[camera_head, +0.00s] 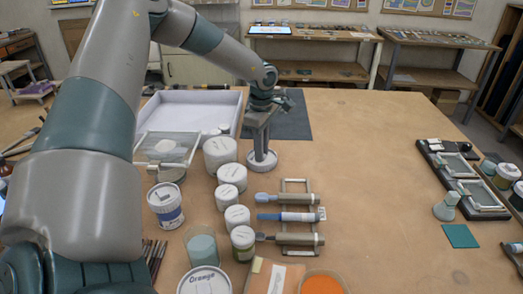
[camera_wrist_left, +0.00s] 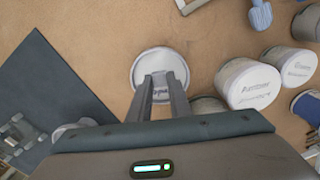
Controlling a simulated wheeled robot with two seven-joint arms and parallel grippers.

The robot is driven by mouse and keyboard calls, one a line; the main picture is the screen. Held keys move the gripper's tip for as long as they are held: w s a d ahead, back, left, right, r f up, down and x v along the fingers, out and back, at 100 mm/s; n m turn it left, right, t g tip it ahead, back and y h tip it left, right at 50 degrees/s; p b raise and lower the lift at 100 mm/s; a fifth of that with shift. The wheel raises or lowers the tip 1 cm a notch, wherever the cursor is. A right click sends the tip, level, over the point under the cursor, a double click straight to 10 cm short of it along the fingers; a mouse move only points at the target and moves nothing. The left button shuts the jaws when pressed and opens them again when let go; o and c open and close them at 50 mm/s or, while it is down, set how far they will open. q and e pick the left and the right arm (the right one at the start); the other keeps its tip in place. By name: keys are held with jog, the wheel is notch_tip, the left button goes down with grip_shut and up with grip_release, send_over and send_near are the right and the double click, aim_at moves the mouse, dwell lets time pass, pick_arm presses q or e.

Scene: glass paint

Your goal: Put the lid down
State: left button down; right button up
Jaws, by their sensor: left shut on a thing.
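My left gripper (camera_head: 262,148) reaches down over the table, behind the row of white jars. It is shut on a round whitish lid (camera_head: 262,161), which sits at the fingertips close to the tabletop. I cannot tell whether the lid touches the wood. In the left wrist view the two fingers of my left gripper (camera_wrist_left: 162,88) come together at the lid (camera_wrist_left: 158,58), whose pale rim shows all round except where the fingers cover it. My right gripper is not in view.
White jars (camera_head: 220,152) stand left of the lid; labelled jars also show in the left wrist view (camera_wrist_left: 247,82). A dark mat (camera_head: 292,118) lies behind. A white tray (camera_head: 190,108) is at back left. The table's right middle is clear.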

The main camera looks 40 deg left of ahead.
pick_arm(q)
jog(key=c, duration=1.6)
grip_release()
jog(key=shift+c, duration=0.2)
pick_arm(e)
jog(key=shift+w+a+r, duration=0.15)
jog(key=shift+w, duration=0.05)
pick_arm(q)
jog(key=shift+r, duration=0.1)
